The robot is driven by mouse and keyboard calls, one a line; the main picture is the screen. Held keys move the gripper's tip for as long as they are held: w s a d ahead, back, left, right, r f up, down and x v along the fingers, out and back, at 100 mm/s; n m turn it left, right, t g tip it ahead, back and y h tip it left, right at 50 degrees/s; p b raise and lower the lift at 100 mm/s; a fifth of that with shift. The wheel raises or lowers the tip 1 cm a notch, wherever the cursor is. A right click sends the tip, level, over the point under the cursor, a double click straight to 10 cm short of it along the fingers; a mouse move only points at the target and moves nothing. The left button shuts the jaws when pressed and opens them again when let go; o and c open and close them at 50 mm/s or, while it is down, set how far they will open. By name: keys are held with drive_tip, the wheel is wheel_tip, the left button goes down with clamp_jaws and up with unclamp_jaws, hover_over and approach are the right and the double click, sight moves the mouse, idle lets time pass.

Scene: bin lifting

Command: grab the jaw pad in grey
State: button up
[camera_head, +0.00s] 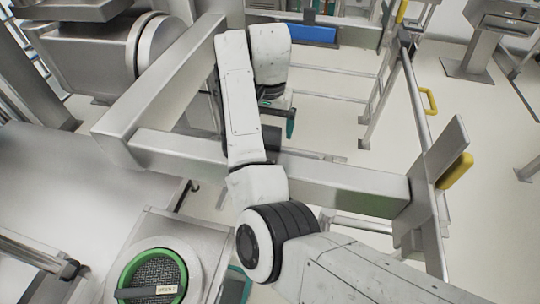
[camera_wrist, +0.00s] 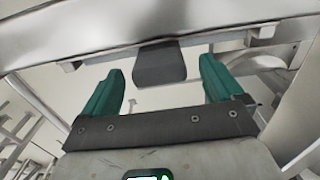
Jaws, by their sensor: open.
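A dark grey jaw pad (camera_wrist: 158,63) shows in the wrist view, hanging from the underside of a pale metal beam (camera_wrist: 70,42). My gripper (camera_wrist: 161,70) has two green fingers spread wide, one to the left and one to the right of the pad. Clear gaps show on both sides, and neither finger appears to touch it. How deep the pad sits between the fingertips is hard to tell. In the head view my gripper (camera_head: 281,112) is mostly hidden behind my arm, with one green finger showing.
A thick steel beam frame (camera_head: 340,184) crosses below and beside my arm in the head view. A yellow handle (camera_head: 455,171) sits at its right end. A round green-rimmed mesh port (camera_head: 128,268) is at lower left. Open floor (camera_head: 490,220) lies to the right.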

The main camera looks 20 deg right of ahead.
drive_tip(key=shift+f, duration=1.45)
clamp_jaws()
